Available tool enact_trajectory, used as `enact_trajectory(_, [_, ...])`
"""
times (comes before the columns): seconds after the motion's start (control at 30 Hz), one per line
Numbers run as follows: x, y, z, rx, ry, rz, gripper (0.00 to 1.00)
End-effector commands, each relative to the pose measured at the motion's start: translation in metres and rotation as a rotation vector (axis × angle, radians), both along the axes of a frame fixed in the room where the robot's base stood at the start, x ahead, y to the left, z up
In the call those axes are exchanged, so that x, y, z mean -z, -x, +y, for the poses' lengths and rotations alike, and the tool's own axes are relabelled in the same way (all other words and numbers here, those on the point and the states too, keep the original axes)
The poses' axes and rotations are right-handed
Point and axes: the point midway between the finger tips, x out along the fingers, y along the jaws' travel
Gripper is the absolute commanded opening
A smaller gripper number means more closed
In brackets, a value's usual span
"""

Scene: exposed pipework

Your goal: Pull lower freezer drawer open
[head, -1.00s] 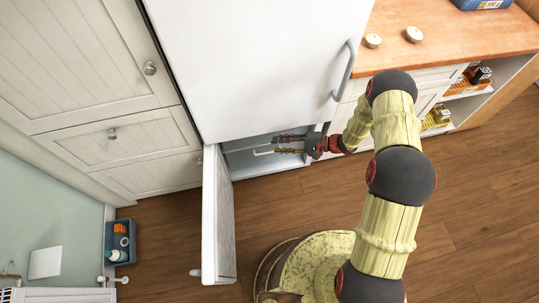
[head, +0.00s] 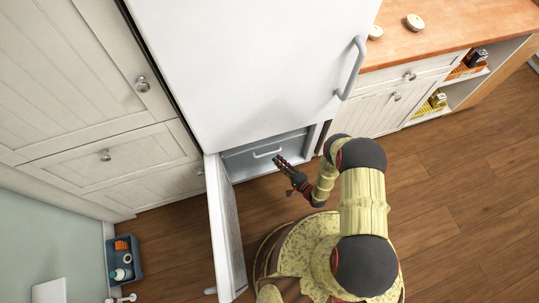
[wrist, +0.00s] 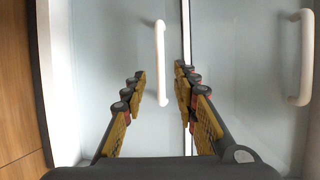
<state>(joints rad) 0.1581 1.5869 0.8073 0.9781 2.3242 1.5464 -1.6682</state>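The freezer compartment is open, and its door (head: 228,225) is swung out to the left. Inside, the head view shows a grey drawer front with a white handle (head: 267,154). The wrist view, turned sideways with the floor at left, shows two drawer fronts. The lower drawer (wrist: 105,45) is on the left with a vertical white handle (wrist: 161,62). The upper drawer (wrist: 245,60) is on the right with its own handle (wrist: 302,57). Both look shut. My gripper (wrist: 161,80) is open and empty, with the lower handle lined up between its fingertips; contact cannot be told. It faces the compartment in the head view (head: 277,160).
The upper fridge door (head: 250,70) with its grey handle (head: 352,68) is shut above the compartment. White cabinets (head: 110,150) stand at left and a wooden counter (head: 450,30) at right. A blue bin (head: 122,260) sits at lower left. The wooden floor (head: 450,200) at right is clear.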

Motion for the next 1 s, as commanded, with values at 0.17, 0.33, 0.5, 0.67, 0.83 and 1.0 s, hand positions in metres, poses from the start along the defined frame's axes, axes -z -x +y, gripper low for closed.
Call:
enact_trajectory(0.17, [0.007, -0.022, 0.020, -0.005, 0.000, 0.000, 0.29])
enact_trajectory(0.33, [0.010, -0.038, 0.032, -0.005, -0.001, 0.000, 0.29])
enact_trajectory(0.5, [0.011, -0.044, 0.037, -0.003, -0.001, 0.002, 0.29])
enact_trajectory(0.67, [0.010, -0.045, 0.037, -0.002, -0.002, 0.003, 0.29])
enact_trajectory(0.83, [0.010, -0.045, 0.037, -0.002, -0.003, 0.002, 0.25])
enact_trajectory(1.0, [0.010, -0.045, 0.037, -0.002, -0.003, 0.002, 0.15])
